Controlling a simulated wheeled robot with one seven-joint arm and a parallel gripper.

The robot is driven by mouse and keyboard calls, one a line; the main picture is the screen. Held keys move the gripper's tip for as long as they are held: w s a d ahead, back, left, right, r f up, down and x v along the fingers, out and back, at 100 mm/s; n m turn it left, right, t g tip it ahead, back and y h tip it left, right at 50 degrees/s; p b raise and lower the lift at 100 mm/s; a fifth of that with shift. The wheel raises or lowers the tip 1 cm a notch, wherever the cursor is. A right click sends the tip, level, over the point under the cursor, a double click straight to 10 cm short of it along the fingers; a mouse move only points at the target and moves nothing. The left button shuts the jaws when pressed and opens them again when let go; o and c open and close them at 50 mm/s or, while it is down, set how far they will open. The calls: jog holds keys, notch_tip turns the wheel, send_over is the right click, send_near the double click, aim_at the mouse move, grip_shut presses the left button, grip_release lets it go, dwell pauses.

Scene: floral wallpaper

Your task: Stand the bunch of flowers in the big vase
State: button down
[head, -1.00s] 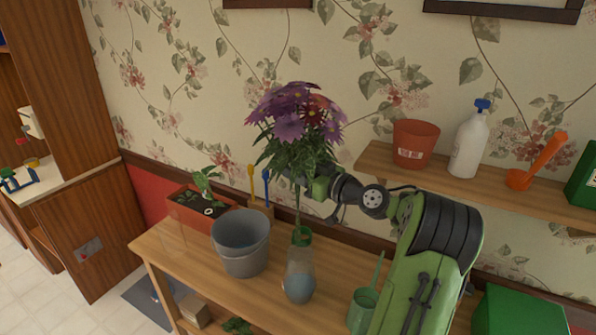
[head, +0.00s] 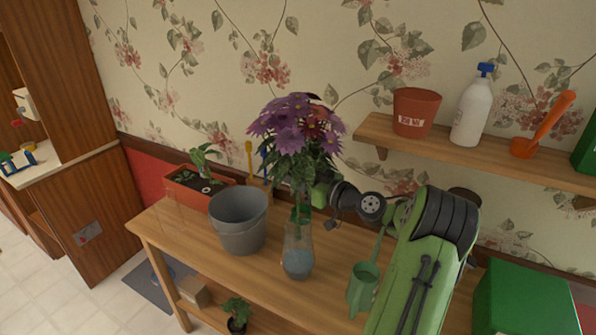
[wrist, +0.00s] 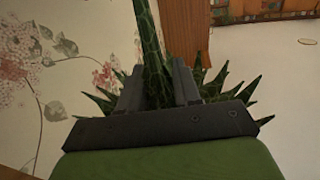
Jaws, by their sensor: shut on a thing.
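The bunch of flowers (head: 293,130) has purple and reddish blooms over dark green leaves. My gripper (wrist: 159,88) is shut on its green stems (wrist: 152,45), which stand between the two fingers in the wrist view. In the head view the leaves partly hide my gripper. The bunch is upright, directly above the clear glass vase (head: 298,240), which has bluish water at its bottom and a green band at its mouth. The stems run down to the vase's mouth. I cannot tell how far their ends reach inside.
A grey bucket (head: 238,225) stands just left of the vase, and a green watering can (head: 362,288) to its right. A planter (head: 190,190) is behind left. The wall shelf (head: 470,150) holds a pot (head: 415,112), a spray bottle (head: 473,112) and an orange scoop (head: 540,130).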

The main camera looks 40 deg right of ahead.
jog(key=b, duration=0.4)
send_over(302, 218)
jog(key=w, duration=0.1)
jog(key=f, duration=0.6)
jog(key=shift+w+a+f, duration=0.1)
jog(key=shift+w+a, duration=0.05)
jog(key=shift+w, duration=0.05)
notch_tip(302, 218, down, 7)
jog(key=b, duration=0.8)
jog(key=c, duration=0.7)
grip_release()
jog(key=s, duration=0.5)
jog(key=s+d, duration=0.1)
jog(key=s, duration=0.4)
jog(key=s+d, duration=0.1)
jog(key=s, duration=0.4)
jog(key=shift+s+d, duration=0.25)
jog(key=shift+s, duration=0.05)
jog(key=shift+w, duration=0.1)
